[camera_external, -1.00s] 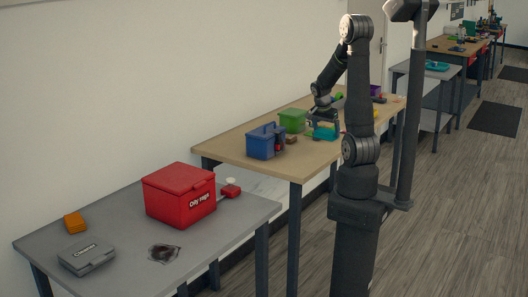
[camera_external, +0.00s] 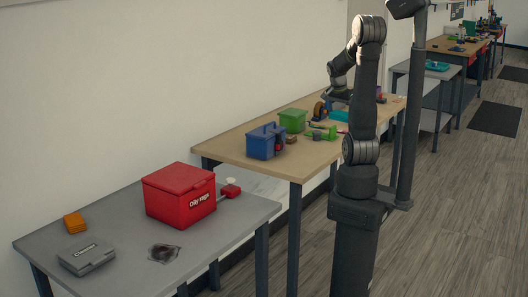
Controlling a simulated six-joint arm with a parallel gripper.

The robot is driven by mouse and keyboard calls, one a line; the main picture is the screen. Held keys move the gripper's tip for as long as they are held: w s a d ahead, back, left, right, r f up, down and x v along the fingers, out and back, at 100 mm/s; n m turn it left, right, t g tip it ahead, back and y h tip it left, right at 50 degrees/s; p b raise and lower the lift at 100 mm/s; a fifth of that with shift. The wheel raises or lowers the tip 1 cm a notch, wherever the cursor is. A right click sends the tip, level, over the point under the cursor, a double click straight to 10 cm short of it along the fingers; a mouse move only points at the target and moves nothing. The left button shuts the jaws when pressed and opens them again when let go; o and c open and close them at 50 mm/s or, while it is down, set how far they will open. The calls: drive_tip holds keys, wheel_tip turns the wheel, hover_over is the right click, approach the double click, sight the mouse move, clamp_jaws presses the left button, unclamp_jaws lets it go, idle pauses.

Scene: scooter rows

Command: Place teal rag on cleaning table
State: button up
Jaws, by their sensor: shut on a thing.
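The teal rag (camera_external: 338,115) shows as a teal patch under my gripper (camera_external: 339,99), beside the upright part of my arm. My gripper is shut on the rag and holds it over the far part of the wooden table (camera_external: 235,144). The fingertips are too small to make out. The grey table (camera_external: 128,209) in the left foreground holds a grey case with a label (camera_external: 87,258), which seems to read "Cleaning". I cannot tell for certain whether this is the cleaning table.
The grey table also bears a red "Oily rags" bin (camera_external: 180,196), orange cloths (camera_external: 75,222), a dark rag (camera_external: 164,253) and a small red item (camera_external: 231,190). The wooden table has a blue caddy (camera_external: 264,142), green bin (camera_external: 292,121) and green tool (camera_external: 321,132).

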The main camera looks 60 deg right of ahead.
drive_tip(key=w+a+r+n+t, duration=0.1)
drive_tip(key=w+a+n, duration=0.2)
drive_tip(key=w, duration=0.5)
drive_tip(key=w+a+n+t, duration=0.1)
drive_tip(key=w+a+n, duration=0.2)
drive_tip(key=w+a, duration=0.3)
drive_tip(key=w+a+r+n+y, duration=0.1)
drive_tip(key=w+a+n, duration=0.3)
drive_tip(key=w, duration=0.8)
drive_tip(key=shift+a+r+t, duration=0.3)
drive_tip(key=shift+r+t, duration=0.05)
drive_tip(key=shift+t, duration=0.05)
drive_tip(key=w+a+n+y, duration=0.1)
drive_tip(key=w+a+n, duration=0.45)
drive_tip(key=a, duration=0.75)
drive_tip(key=w+a+n+y, duration=0.2)
drive_tip(key=w+a+n, duration=0.35)
drive_tip(key=a, duration=0.75)
drive_tip(key=w+a+n+y, duration=0.1)
drive_tip(key=w+a+n, duration=0.15)
drive_tip(key=a, duration=1.65)
drive_tip(key=n+g+y, duration=0.2)
drive_tip(key=n+g, duration=0.1)
drive_tip(key=n, duration=1)
hover_over(140, 278)
drive_tip(key=d, duration=0.1)
wheel_tip(140, 278, down, 18)
drive_tip(key=shift+d+f, duration=0.15)
drive_tip(key=shift+f, duration=2.05)
